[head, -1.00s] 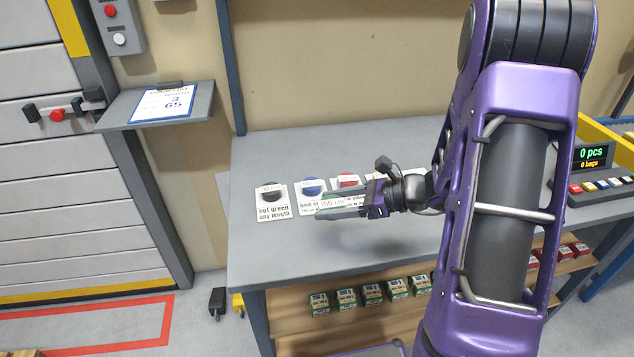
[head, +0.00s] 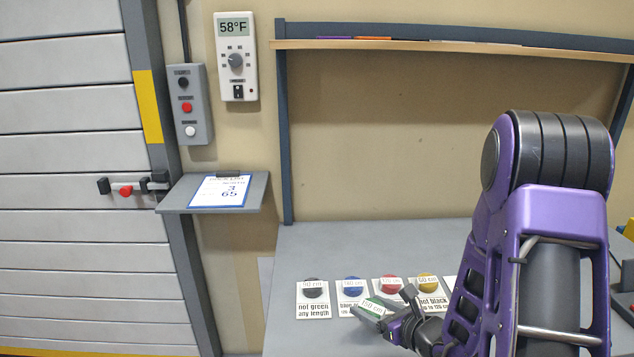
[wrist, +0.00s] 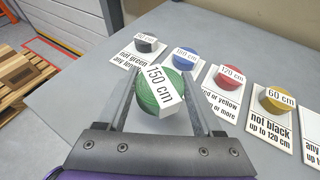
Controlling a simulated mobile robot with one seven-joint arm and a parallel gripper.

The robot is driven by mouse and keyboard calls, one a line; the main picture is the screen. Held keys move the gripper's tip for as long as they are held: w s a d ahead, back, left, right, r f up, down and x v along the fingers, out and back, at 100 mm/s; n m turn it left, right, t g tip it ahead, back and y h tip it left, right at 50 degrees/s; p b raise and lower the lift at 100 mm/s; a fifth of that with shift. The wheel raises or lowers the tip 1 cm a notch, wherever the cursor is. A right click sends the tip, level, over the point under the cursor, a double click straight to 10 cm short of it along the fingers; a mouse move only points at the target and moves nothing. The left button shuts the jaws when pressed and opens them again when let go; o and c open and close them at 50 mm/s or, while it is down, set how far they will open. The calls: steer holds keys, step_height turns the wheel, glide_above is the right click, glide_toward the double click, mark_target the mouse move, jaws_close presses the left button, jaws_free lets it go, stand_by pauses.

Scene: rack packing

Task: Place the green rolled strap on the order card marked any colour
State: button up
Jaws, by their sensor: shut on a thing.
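The green rolled strap (wrist: 160,95), labelled 150 cm, is held between the two fingers of my gripper (wrist: 163,103) in the wrist view. In the head view my gripper (head: 383,316) and the strap (head: 371,308) are over the bench, in front of the row of order cards. A card at the row's right end, partly cut off in the wrist view, shows a line starting with "any" (wrist: 312,150); the rest of its text is out of view. In the head view my arm hides most of that end of the row.
Other cards bear straps: black on "not green any length" (head: 313,304), blue (head: 352,290), red (head: 391,284) and yellow on "not black" (head: 428,284). The bench (head: 300,250) is bare behind the cards. A shelf with a clipboard (head: 220,190) juts out left.

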mark_target(368, 347)
steer(key=shift+w+a+r+n+g+y+b, duration=0.4)
steer(key=shift+r+n+y+b, duration=0.1)
steer(key=shift+n+y, duration=0.25)
steer(key=shift+s+a+r+n+g+y+b, duration=0.15)
steer(key=shift+r+n+g+y+b, duration=0.1)
steer(key=shift+n+g+y, duration=0.2)
steer(key=shift+s+a+r+n+g+y+b, duration=0.1)
steer(key=shift+r+n+g+y+b, duration=0.2)
steer(key=shift+n+y, duration=0.2)
steer(key=shift+s+r+n+g+y+b, duration=0.1)
steer(key=shift+s+n+g+y+b, duration=0.35)
steer(key=shift+n+g+y, duration=0.35)
steer(key=shift+s+d+n+g+y, duration=0.2)
steer(key=shift+s+d+n+g, duration=0.05)
steer(key=shift+s+n+g, duration=0.3)
steer(key=shift+s+d+n+g+y, duration=0.25)
steer(key=shift+s+n+g, duration=0.2)
steer(key=shift+g, duration=0.15)
step_height(368, 347, down, 10)
steer(key=shift+r+b, duration=0.2)
steer(key=shift+b, duration=1)
steer(key=shift+f, duration=0.2)
steer(key=o, duration=1.4)
